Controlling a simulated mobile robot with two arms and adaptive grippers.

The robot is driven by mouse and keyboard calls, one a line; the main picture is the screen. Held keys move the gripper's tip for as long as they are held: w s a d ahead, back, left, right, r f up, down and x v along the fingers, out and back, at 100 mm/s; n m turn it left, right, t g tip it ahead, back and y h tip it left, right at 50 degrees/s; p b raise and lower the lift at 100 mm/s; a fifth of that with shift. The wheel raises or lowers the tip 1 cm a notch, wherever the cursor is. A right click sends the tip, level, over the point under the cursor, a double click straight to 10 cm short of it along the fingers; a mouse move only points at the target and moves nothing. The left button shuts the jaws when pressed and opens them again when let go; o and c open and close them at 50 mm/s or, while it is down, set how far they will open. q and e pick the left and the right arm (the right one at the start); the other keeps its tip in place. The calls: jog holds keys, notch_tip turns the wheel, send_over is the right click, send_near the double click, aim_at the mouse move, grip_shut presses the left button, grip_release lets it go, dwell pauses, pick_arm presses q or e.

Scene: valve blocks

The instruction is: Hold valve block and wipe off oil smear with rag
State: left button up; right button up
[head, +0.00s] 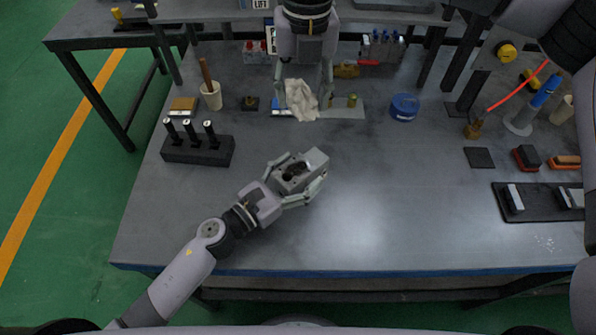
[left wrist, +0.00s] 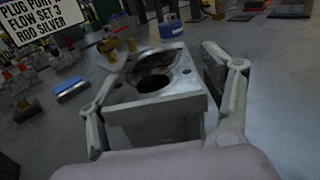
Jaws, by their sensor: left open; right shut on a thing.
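The valve block (head: 301,171) is a grey metal cube on the middle of the table, with a dark smear around a hole in its top. In the left wrist view the block (left wrist: 150,116) stands between the fingers, the smear around its round bore. My left gripper (head: 305,180) is open around the block, one finger on each side. In the left wrist view, a gap shows beside the left finger. My right gripper (head: 304,92) is farther back, pointing down, shut on a crumpled white rag (head: 300,100) held above the table.
A black holder with several black-handled tools (head: 197,150) stands at the left. A cup with a brush (head: 211,95) and a blue round tin (head: 404,107) stand farther back. A dark tray (head: 540,202) lies at the right. The table's front middle is clear.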

pick_arm(q)
jog(key=shift+c, duration=0.3)
grip_shut()
dwell(0.6)
